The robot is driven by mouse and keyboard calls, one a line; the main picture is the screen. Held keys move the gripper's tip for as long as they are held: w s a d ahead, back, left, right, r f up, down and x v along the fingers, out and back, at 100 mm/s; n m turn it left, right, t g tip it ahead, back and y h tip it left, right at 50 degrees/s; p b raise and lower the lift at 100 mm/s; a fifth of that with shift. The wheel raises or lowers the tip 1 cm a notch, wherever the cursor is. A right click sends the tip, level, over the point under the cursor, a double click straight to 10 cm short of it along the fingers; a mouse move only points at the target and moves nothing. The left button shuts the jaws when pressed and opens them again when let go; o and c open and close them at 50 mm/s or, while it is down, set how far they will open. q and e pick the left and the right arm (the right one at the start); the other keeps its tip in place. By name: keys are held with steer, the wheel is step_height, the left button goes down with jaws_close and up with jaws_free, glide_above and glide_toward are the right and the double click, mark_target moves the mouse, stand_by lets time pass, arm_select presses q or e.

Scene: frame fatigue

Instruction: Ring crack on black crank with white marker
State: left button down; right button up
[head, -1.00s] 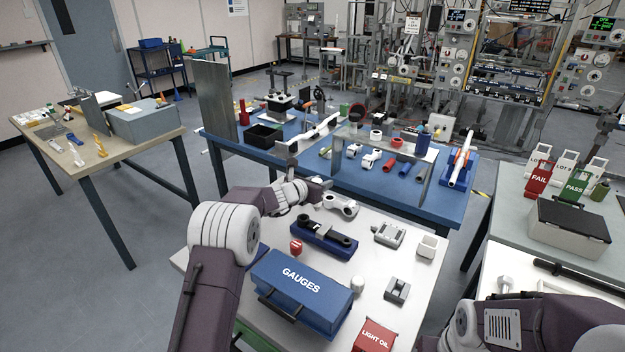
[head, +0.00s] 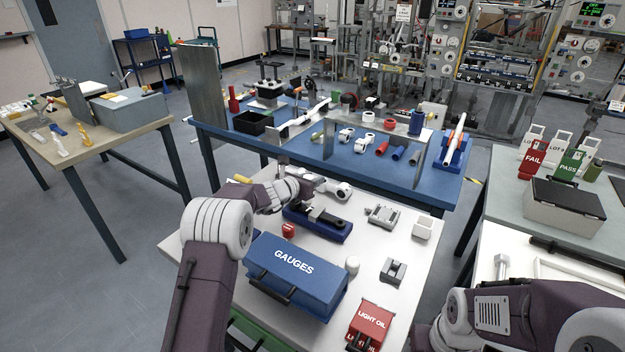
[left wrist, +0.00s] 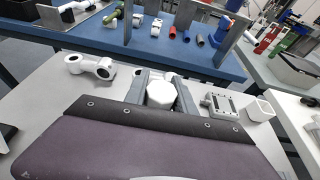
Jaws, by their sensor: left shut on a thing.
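The black crank (head: 314,215) lies in a blue cradle (head: 330,230) on the white table. My left gripper (head: 303,187) is just behind the crank's left end, above the table. It is shut on a white, blunt-ended piece (left wrist: 160,94), probably the white marker seen end-on, which shows between its grey fingers in the left wrist view. The crank is not visible in the wrist view, where my dark arm covers the lower part. The crack cannot be made out. My right arm shows at lower right, but its gripper is out of view.
A blue GAUGES box (head: 296,275) stands in front of the cradle, with a small red piece (head: 288,230) between. A white rod part (head: 330,187) lies behind. A grey block (head: 383,216) and a red LIGHT OIL box (head: 371,323) are to the right.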

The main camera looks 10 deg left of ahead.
arm_select(q)
steer(key=shift+f+b, duration=0.65)
steer(key=shift+b, duration=0.25)
stand_by(1.9)
step_height(320, 180, up, 7)
steer(key=p, duration=0.5)
stand_by(0.4)
